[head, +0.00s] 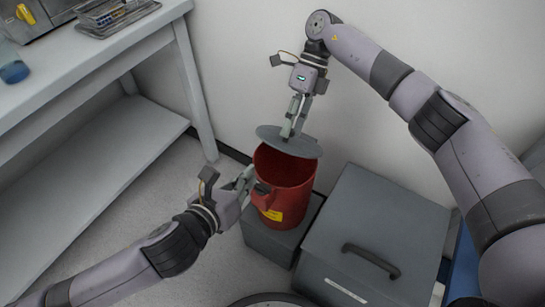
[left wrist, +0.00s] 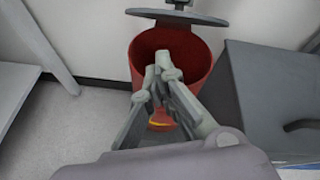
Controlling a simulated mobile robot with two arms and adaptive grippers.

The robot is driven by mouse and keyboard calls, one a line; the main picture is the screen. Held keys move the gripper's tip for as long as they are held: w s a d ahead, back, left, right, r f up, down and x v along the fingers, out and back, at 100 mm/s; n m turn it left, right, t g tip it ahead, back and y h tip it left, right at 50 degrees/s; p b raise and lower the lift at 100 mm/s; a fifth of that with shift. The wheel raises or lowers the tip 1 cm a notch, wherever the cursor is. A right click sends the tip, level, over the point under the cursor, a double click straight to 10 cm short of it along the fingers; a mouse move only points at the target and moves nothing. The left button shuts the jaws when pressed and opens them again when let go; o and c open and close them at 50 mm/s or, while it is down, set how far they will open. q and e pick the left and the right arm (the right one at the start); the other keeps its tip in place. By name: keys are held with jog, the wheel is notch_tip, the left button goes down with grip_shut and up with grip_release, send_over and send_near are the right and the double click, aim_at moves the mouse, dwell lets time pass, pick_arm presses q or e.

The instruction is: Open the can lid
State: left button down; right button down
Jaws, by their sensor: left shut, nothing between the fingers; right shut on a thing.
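A red can (head: 285,185) with a yellow label stands on a grey box, and its top is open. It also shows in the left wrist view (left wrist: 200,60). Its grey lid (head: 305,148) is raised above the rim, towards the wall. My right gripper (head: 289,134) is shut on the lid from above. My left gripper (head: 250,177) is shut and empty at the near left side of the can, by its rim. In the left wrist view my left fingers (left wrist: 164,65) hide part of the can's front. I cannot tell whether they touch it.
A grey box (head: 380,215) with a dark handle stands to the right of the can. A grey bench (head: 100,50) with a lower shelf (head: 110,150) is on the left, carrying a tray (head: 115,15) and a device.

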aim_at(275, 147)
pick_arm(q)
jog(key=w+d+f+m+h, duration=0.1)
jog(key=w+d+f+m, duration=0.1)
jog(key=w+d+m, duration=0.2)
jog(key=shift+w+d+f, duration=0.2)
jog(key=shift+w+d, duration=0.95)
jog(key=shift+w+d+r, duration=0.2)
jog(key=shift+w+r, duration=0.05)
jog(key=shift+r, duration=0.3)
jog(key=shift+w+d+r, duration=0.15)
jog(key=shift+w+r, duration=0.1)
jog(key=shift+r, duration=0.3)
pick_arm(e)
jog(key=shift+s+f, duration=0.1)
jog(key=shift+f, duration=0.05)
jog(key=c, duration=1.6)
grip_release()
jog(key=shift+c, duration=0.2)
jog(key=o, duration=0.3)
pick_arm(q)
jog(key=shift+f, duration=0.1)
pick_arm(e)
jog(key=shift+o, duration=0.2)
